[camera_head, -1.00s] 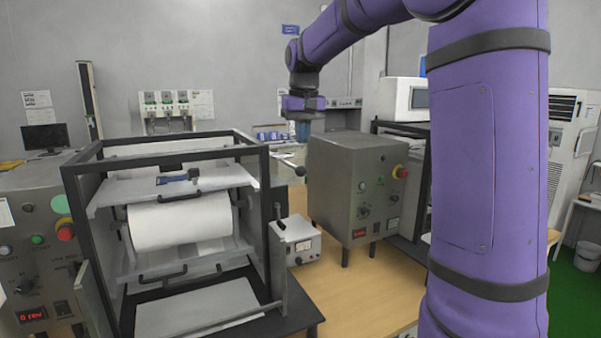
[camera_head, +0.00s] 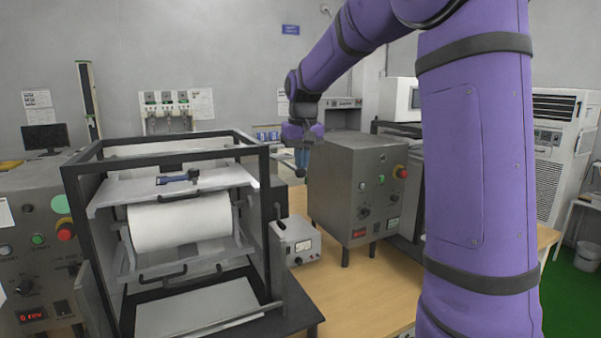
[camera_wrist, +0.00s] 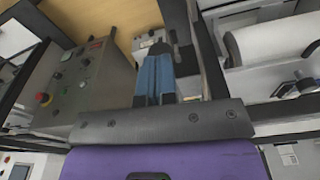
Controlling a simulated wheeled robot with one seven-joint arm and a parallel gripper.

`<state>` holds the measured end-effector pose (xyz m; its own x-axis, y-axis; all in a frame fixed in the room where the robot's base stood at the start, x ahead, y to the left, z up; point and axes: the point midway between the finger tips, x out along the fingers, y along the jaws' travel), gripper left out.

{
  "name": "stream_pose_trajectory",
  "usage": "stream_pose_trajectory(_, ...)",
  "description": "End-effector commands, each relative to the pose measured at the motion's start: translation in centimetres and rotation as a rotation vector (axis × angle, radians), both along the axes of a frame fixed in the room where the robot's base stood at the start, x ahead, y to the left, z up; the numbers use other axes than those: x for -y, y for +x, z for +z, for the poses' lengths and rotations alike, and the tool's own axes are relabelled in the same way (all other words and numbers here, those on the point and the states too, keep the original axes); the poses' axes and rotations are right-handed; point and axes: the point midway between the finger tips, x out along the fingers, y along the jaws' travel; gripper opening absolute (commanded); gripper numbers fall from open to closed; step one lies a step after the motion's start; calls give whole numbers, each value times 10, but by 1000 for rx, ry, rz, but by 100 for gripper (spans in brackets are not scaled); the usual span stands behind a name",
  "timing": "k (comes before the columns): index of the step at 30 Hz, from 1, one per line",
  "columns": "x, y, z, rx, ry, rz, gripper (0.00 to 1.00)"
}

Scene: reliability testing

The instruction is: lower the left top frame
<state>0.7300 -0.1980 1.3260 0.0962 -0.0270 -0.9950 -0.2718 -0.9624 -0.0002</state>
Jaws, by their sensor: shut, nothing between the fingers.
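The left machine is an open black frame (camera_head: 265,205) with a light grey top frame (camera_head: 125,190) near its top. The top frame looks level and carries a black handle and a small blue-and-black item (camera_head: 178,179). A white roll (camera_head: 180,222) sits below it. A lever with a black knob (camera_head: 300,172) sticks out at the machine's right side. My gripper (camera_head: 302,160) points down beside this lever, its blue fingers shut and empty. In the wrist view the blue fingers (camera_wrist: 155,78) lie beside a dark post; contact with the lever cannot be told.
A grey control box (camera_head: 355,190) with knobs and a red button stands just right of my gripper. A small meter box (camera_head: 297,240) sits on the wooden table (camera_head: 350,290) between it and the machine. The table's front middle is clear.

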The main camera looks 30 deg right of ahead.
Motion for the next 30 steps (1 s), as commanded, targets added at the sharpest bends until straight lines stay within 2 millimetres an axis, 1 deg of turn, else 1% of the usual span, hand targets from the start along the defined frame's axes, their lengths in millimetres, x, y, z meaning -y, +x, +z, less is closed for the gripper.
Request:
stream_pose_trajectory(4, 0, 1, -5, -1, 0, 0, 0)
stream_pose_trajectory(15, 0, 1, -7, 0, 0, 1, 0)
stream_pose_trajectory(17, 0, 1, -10, -1, 0, 1, 0)
stream_pose_trajectory(22, -1, 0, -27, -2, 0, 2, 0)
stream_pose_trajectory(27, 0, 1, -25, 0, 0, 1, 0)
stream_pose_trajectory(30, -1, -3, -24, 1, 0, 1, 0)
